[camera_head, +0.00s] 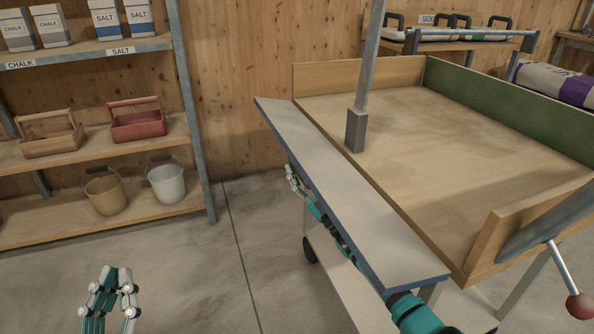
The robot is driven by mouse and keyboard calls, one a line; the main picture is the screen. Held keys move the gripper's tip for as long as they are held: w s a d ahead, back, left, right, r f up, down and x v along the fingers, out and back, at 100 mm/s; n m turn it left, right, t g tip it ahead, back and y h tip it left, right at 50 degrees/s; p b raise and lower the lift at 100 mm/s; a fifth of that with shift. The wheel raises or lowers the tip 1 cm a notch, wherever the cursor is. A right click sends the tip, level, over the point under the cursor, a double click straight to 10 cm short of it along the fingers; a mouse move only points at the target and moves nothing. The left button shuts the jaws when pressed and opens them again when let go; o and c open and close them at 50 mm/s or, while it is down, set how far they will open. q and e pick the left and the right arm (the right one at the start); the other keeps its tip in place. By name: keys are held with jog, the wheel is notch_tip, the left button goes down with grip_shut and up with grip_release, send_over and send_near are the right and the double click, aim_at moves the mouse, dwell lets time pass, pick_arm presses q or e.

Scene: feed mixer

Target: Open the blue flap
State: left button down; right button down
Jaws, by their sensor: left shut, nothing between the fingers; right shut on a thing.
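The blue flap (345,190) is a long pale board with blue edges along the left side of the wooden mixing bed (420,130). It lies folded outward, its pale face upward. My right gripper (290,175) is at the flap's outer left edge, towards the far end, and is shut on it; its arm runs beneath the board and is partly hidden. The exact contact is small and hard to see. My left gripper (111,278) is shut and empty, low at the left above the floor, well apart from the flap.
A shelf rack (190,110) at the left holds salt and chalk boxes, a red trug (138,125), a wooden trug (50,143) and two buckets. A grey post (356,130) rises by the bed. A red-knobbed lever (578,306) is at lower right. The floor between rack and table is clear.

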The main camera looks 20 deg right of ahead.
jog(key=shift+d+r, duration=0.3)
jog(key=shift+d, duration=0.05)
jog(key=c, duration=1.6)
grip_release()
jog(key=shift+o, duration=0.2)
